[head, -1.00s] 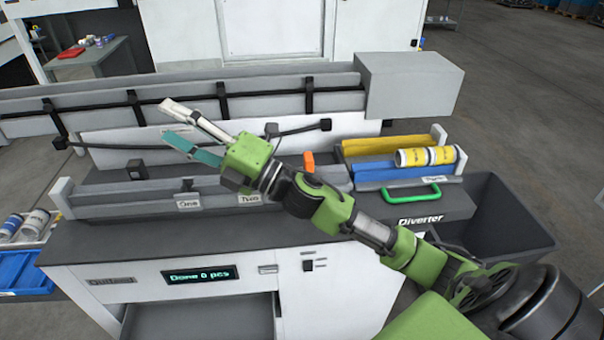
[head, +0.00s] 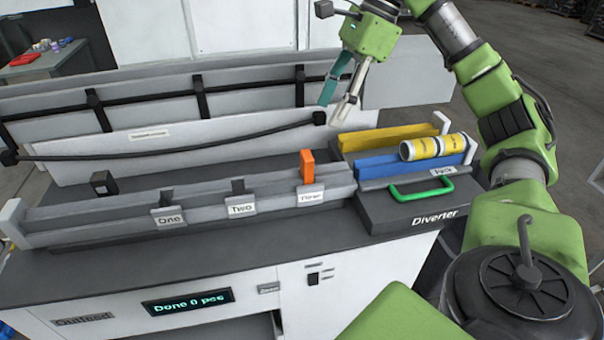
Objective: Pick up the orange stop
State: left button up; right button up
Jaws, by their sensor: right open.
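One finger is teal and the other is pale. In the picture its fingertips are above and slightly right of the stop, apart from it. My left gripper is not in view.
A black cable (head: 180,152) runs behind the rail.

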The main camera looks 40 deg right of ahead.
jog(key=b, duration=0.4)
send_over(310, 154)
jog(key=s+d, duration=0.1)
jog(key=d, duration=0.1)
notch_tip(310, 154, down, 6)
jog(key=shift+f+p, duration=0.2)
jog(key=shift+p, duration=0.1)
jog(key=shift+x, duration=0.75)
jog(key=shift+p+x, duration=0.55)
jog(key=shift+x, duration=2.1)
jog(key=shift+a+r, duration=0.1)
jog(key=c, duration=1.3)
